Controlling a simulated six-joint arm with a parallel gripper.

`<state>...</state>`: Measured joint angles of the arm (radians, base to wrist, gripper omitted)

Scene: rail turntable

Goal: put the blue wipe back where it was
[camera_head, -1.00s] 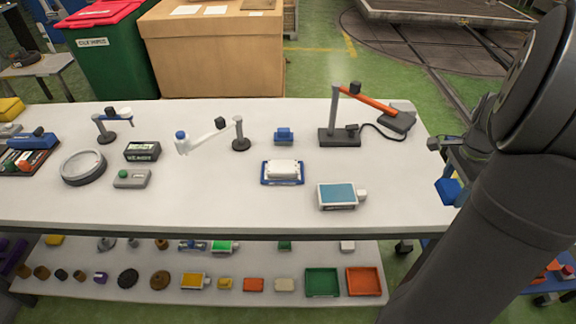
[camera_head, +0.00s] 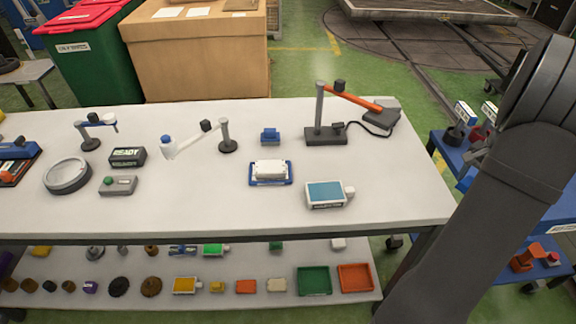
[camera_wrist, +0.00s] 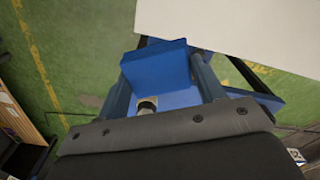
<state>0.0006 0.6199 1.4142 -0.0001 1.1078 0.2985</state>
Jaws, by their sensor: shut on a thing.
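My gripper (camera_wrist: 160,72) is shut on the blue wipe (camera_wrist: 155,64), a flat-faced blue block between the two fingers in the wrist view. The wipe is held above a blue surface and the green floor, beside a white table corner. In the head view my arm hides the gripper, and I cannot make out the wipe for certain there.
The white table (camera_head: 400,205) holds a blue-screened box (camera_head: 325,194), a white block on a blue tray (camera_head: 270,170), a small blue object (camera_head: 270,136) and a lamp-like stand with an orange arm (camera_head: 352,98). A blue cart (camera_head: 552,212) with several items stands right of the table.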

